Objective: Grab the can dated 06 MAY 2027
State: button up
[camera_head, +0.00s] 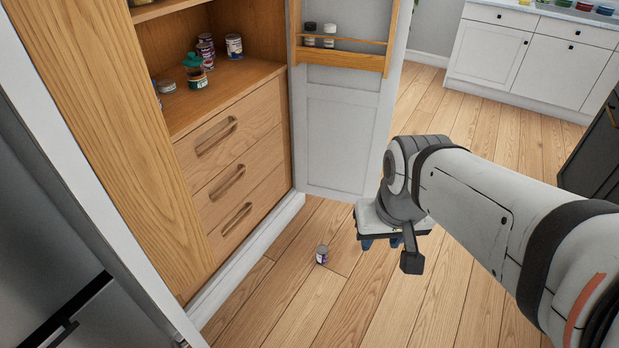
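Several small cans stand on the open cupboard's shelf: a pale can (234,46) at the right, a can with a purple label (206,50) left of it, and a dark green can (197,78) nearer the front. A pale can (166,87) sits at the shelf's left edge. No date is legible on any can. My gripper (382,243) is above the floor, to the right of the floor can and apart from it. Its blue fingertips show apart, with nothing seen between them.
A green-topped object (193,60) is by the dark green can. The cupboard door (343,135) stands open, its rack (345,56) holding two small jars (329,36). Drawers (228,185) lie below the shelf. White counters (535,55) stand at the back right.

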aim_at(322, 250)
jog(key=z, duration=0.05)
jog(key=i, duration=1)
jog(key=u, duration=0.1)
